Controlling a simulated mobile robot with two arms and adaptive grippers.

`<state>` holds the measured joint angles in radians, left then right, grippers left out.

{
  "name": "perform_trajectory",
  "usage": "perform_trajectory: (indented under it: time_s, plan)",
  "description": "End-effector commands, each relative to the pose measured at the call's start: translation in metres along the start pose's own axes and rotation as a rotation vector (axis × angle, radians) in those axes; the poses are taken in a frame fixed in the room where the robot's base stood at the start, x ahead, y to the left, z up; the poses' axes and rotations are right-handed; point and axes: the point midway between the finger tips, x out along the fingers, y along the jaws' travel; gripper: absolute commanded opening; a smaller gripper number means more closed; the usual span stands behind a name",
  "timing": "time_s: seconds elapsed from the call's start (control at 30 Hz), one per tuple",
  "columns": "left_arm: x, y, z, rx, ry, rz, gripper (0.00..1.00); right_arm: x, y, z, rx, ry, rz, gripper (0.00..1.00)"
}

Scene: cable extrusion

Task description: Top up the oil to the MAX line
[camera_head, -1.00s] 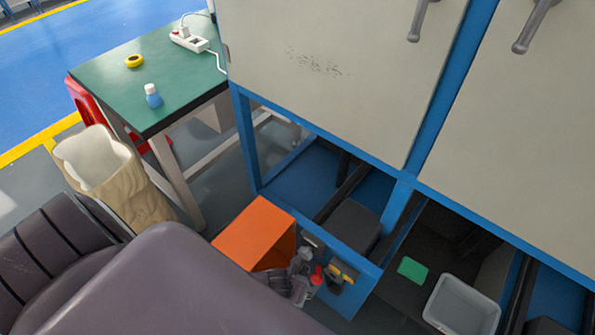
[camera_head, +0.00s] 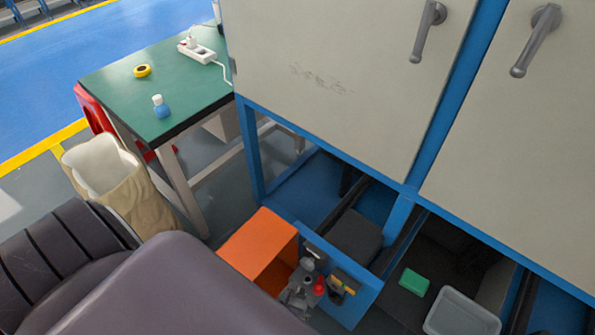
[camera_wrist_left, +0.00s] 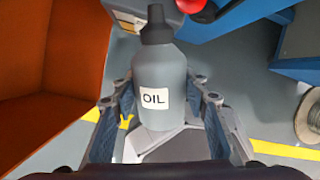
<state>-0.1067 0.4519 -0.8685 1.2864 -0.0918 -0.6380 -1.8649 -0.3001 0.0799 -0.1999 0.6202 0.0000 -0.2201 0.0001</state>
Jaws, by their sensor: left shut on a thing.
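My left gripper (camera_head: 303,284) is shut on the grey oil bottle (camera_head: 308,264), beside the front opening of the orange box. In the left wrist view, the bottle (camera_wrist_left: 160,72) has a white OIL label and a dark nozzle at its upper end. The fingers of my left gripper (camera_wrist_left: 158,100) flank its sides. A red part (camera_head: 319,285) is close by at the right of the gripper; a red part also shows above the bottle in the wrist view (camera_wrist_left: 190,5). No level window or MAX line can be made out. My right gripper is not in view.
The orange box (camera_head: 255,240) stands left of the gripper, against the blue frame (camera_head: 355,308). Cabinet doors (camera_head: 330,70) rise behind.

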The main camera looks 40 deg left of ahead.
Motion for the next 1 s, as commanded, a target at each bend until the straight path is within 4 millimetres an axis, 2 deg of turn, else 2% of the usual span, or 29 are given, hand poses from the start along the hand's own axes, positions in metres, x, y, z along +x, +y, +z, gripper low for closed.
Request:
perform_trajectory:
  time_s: [0.5,0.87,0.97,1.0]
  plan:
    - [-0.019,-0.003,-0.034,-0.001,0.0,-0.001,0.13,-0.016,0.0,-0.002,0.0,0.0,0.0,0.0]
    - [-0.019,-0.003,-0.035,0.0,-0.001,-0.001,0.13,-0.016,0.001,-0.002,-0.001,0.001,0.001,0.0]
    - [-0.013,-0.005,-0.031,0.002,-0.01,-0.002,0.13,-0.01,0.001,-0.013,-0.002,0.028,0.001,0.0]
    - [-0.009,-0.006,-0.027,0.004,-0.017,-0.003,0.13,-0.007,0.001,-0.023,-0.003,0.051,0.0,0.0]
